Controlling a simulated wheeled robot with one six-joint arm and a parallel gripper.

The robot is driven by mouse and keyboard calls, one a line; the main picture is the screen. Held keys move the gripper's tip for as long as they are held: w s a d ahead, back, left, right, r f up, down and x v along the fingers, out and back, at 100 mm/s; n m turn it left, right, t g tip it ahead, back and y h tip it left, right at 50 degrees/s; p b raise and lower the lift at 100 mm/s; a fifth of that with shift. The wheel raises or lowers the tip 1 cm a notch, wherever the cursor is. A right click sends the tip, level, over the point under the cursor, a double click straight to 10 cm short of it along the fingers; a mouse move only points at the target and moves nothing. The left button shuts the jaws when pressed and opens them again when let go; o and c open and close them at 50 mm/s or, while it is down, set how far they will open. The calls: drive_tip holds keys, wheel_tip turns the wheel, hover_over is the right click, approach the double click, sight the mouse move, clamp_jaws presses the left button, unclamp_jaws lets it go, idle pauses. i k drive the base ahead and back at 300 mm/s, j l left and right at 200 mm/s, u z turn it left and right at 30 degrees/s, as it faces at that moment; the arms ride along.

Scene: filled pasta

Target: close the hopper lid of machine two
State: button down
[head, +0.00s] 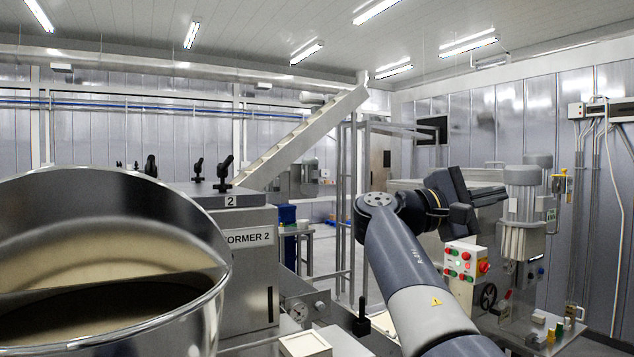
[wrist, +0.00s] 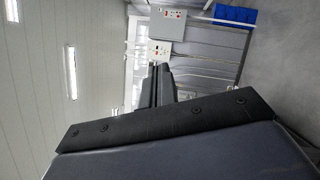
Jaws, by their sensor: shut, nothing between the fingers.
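Machine two, labelled FORMER 2 (head: 247,238) with a 2 plate on top, stands left of centre in the head view. Black clamp knobs (head: 223,172) stand on its top. A large round steel vessel (head: 208,320) fills the lower left, open at the top with a dark inside. I cannot tell whether it is the hopper, and no lid can be clearly made out. My gripper (head: 488,195) is right of centre, pointing right, well away from machine two. It is shut and empty; its fingers also show in the wrist view (wrist: 158,88).
A red and green button box (head: 466,268) and steel cylinders (head: 522,205) stand close to my gripper on the right. A sloping conveyor (head: 305,135) rises behind machine two. The wrist view shows control boxes (wrist: 168,24) and a blue bin (wrist: 235,14).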

sight(62, 225)
drive_tip(key=k+u, duration=0.25)
drive_tip(key=k+j+u, duration=0.25)
drive_tip(key=k+l+u, duration=0.1)
drive_tip(key=u, duration=1.75)
drive_tip(key=i+j+u, duration=0.15)
drive_tip(key=u, duration=0.3)
drive_tip(key=i+u, duration=0.25)
drive_tip(key=u, duration=0.15)
drive_tip(key=i+u, duration=0.2)
drive_tip(key=u, duration=0.25)
drive_tip(key=i+z, duration=0.85)
drive_tip(key=i+l+z, duration=0.1)
drive_tip(key=z, duration=0.35)
drive_tip(key=i+z, duration=0.25)
drive_tip(key=z, duration=0.25)
drive_tip(key=i+z, duration=0.2)
drive_tip(key=z, duration=0.25)
drive_tip(key=i+z, duration=0.15)
drive_tip(key=z, duration=0.35)
drive_tip(key=j+z, duration=0.1)
drive_tip(key=z, duration=0.4)
